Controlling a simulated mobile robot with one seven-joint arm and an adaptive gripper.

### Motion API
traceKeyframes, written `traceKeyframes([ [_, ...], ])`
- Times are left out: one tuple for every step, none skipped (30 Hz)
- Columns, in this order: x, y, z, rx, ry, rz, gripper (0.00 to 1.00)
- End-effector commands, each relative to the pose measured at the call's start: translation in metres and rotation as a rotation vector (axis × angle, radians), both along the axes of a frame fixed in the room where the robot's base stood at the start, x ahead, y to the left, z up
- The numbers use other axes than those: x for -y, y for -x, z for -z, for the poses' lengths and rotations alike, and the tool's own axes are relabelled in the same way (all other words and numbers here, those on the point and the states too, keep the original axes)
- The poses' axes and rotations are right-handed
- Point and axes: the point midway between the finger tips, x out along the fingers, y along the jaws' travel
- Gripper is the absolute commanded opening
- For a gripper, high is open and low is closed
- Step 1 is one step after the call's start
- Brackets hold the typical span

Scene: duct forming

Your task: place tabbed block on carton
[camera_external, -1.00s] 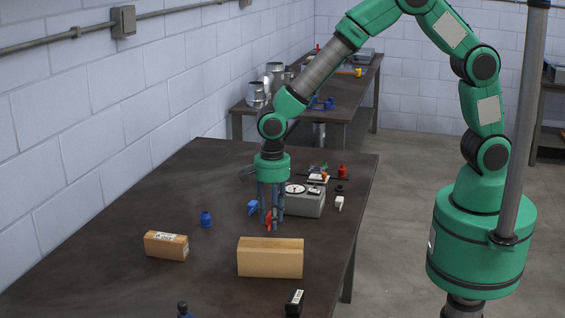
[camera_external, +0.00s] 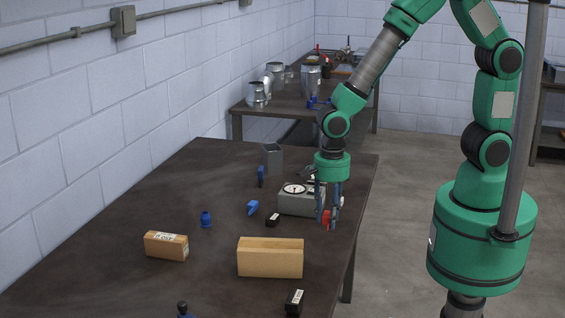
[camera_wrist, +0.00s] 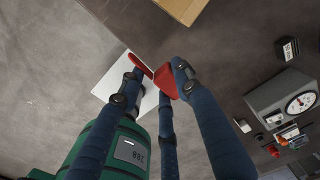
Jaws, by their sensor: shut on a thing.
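My gripper (camera_external: 328,222) is over the right side of the dark table, its fingers shut on a red block (camera_external: 326,217). In the wrist view the red block (camera_wrist: 166,82) shows between the fingertips, partly hidden by them. I take it for the tabbed block; its tab cannot be made out clearly. Two tan cardboard boxes stand nearer the camera: a larger one (camera_external: 270,262) and a smaller labelled one (camera_external: 165,247). The larger stands left of and nearer than my gripper. I cannot tell which is the carton. A tan box (camera_wrist: 195,14) also shows at the wrist view's top.
A grey box with a dial (camera_external: 297,201) stands just left of my gripper. A black labelled block (camera_external: 272,220), blue clip (camera_external: 252,207), blue knob (camera_external: 206,220), grey duct piece (camera_external: 272,158) and another black block (camera_external: 294,302) lie around. A flat white shape (camera_wrist: 108,85) behind the fingers is unclear.

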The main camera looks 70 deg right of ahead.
Motion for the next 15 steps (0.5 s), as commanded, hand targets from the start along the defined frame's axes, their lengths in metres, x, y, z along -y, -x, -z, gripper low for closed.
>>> traceKeyframes([
  [0.0, 0.0, 0.0, 0.0, 0.0, 0.0, 0.07],
  [0.0, 0.0, 0.0, 0.0, 0.0, 0.0, 0.07],
  [0.0, 0.0, 0.0, 0.0, 0.0, 0.0, 0.07],
  [0.0, 0.0, 0.0, 0.0, 0.0, 0.0, 0.07],
  [0.0, 0.0, 0.0, 0.0, 0.0, 0.0, 0.07],
  [0.0, 0.0, 0.0, 0.001, 0.0, 0.0, 0.07],
  [0.0, -0.001, 0.0, 0.001, 0.0, 0.0, 0.07],
  [0.0, -0.001, 0.0, 0.001, 0.0, 0.0, 0.07],
  [-0.001, -0.002, 0.0, 0.001, 0.0, 0.0, 0.07],
  [-0.001, -0.002, 0.0, 0.001, 0.0, 0.0, 0.07],
  [-0.001, -0.003, 0.0, 0.001, 0.0, 0.0, 0.07],
  [-0.002, -0.006, 0.0, 0.001, -0.001, 0.0, 0.07],
  [-0.003, -0.008, 0.0, 0.001, -0.001, 0.0, 0.07],
  [-0.004, -0.01, 0.001, 0.002, -0.001, 0.0, 0.07],
  [-0.006, -0.014, 0.001, 0.001, -0.001, 0.0, 0.07],
])
